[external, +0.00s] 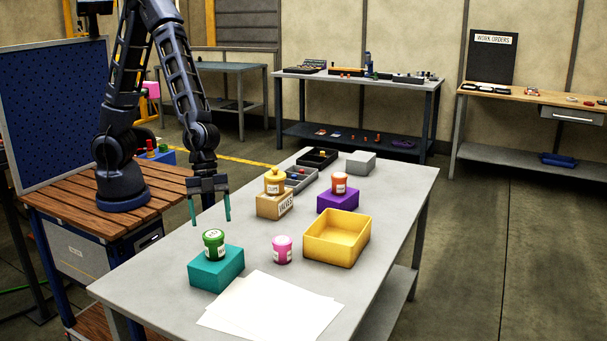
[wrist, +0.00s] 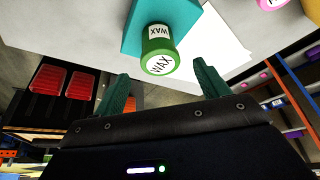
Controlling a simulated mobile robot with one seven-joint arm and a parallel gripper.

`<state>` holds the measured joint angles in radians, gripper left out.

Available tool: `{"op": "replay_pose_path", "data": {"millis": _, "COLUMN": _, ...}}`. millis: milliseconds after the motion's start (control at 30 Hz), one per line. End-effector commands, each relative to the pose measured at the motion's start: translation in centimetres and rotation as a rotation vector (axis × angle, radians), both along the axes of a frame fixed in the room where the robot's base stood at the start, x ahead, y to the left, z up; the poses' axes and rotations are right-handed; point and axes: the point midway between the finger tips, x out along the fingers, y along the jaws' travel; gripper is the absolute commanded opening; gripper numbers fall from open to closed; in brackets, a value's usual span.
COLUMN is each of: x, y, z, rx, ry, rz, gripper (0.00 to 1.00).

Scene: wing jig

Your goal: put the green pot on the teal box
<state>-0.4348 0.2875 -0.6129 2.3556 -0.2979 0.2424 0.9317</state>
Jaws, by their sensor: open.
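The green pot (external: 213,243), with a white top, stands upright on the teal box (external: 216,270) near the front left of the grey table. In the wrist view the green pot (wrist: 158,52) shows a WAX label, and the teal box (wrist: 160,22) is under it. My gripper (external: 210,222) is open and empty, with its fingers pointing down, above and behind the pot in the external view. In the wrist view its two fingers (wrist: 163,85) are apart, with the pot beyond the tips and not between them.
A pink pot (external: 282,249) stands right of the teal box. A yellow tray (external: 337,240) is farther right. White sheets (external: 270,308) lie in front. Behind are a tan box (external: 273,206) with a yellow pot and a purple box (external: 338,201) with an orange pot.

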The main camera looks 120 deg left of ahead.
Motion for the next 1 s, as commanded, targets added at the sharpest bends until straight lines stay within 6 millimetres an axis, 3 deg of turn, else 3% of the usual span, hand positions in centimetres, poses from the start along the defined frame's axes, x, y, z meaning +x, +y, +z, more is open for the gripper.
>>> {"op": "replay_pose_path", "data": {"millis": 200, "x": -0.6, "y": 0.7, "z": 2.1, "rx": 0.000, "ry": -0.001, "rz": 0.001, "gripper": 0.74}}
{"op": "replay_pose_path", "data": {"millis": 567, "x": -1.7, "y": 1.2, "z": 4.2, "rx": 0.022, "ry": 0.004, "rz": 0.022, "gripper": 0.74}}
{"op": "replay_pose_path", "data": {"millis": 1000, "x": -8.2, "y": 4.1, "z": 12.4, "rx": 0.121, "ry": 0.019, "rz": 0.232, "gripper": 0.74}}
